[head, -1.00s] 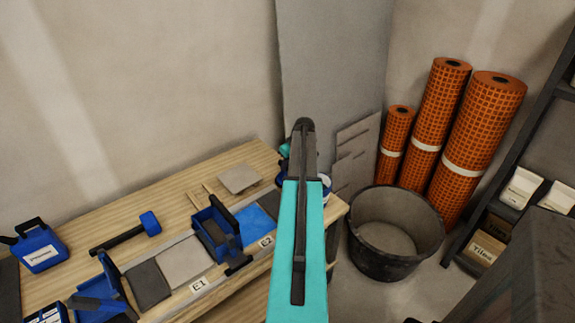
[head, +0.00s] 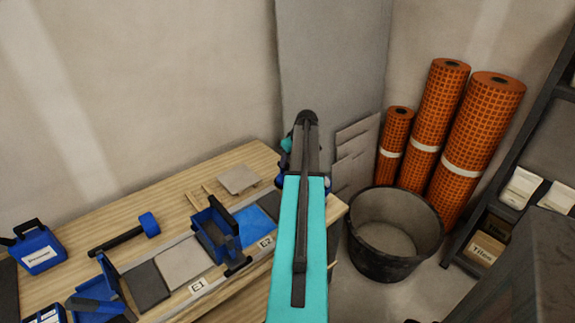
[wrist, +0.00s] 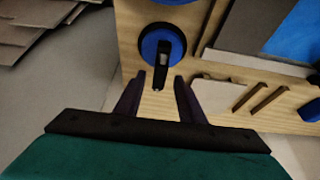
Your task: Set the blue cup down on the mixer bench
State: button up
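A round blue cup (wrist: 150,45) with a black lever sits on a light wooden bench (wrist: 129,22) in the wrist view. My gripper (wrist: 159,75) is open just in front of it, with the lever's end between the fingertips and a visible gap on both sides. In the head view my arm hides the gripper and most of this spot at the bench's right end; only small blue bits show beside the arm. The wooden bench (head: 95,215) runs along the wall in the head view. No label shows whether it is the mixer bench.
A black bucket (head: 385,265) and orange mesh rolls (head: 480,140) stand right of the bench. A blue caddy (head: 212,235), a mallet (head: 125,235), tiles (head: 183,262) and a blue box (head: 38,250) occupy the bench. Another blue round part (wrist: 175,2) lies beyond the cup.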

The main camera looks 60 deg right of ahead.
jog(key=v, duration=0.8)
jog(key=shift+b, duration=0.3)
jog(key=shift+r, duration=0.2)
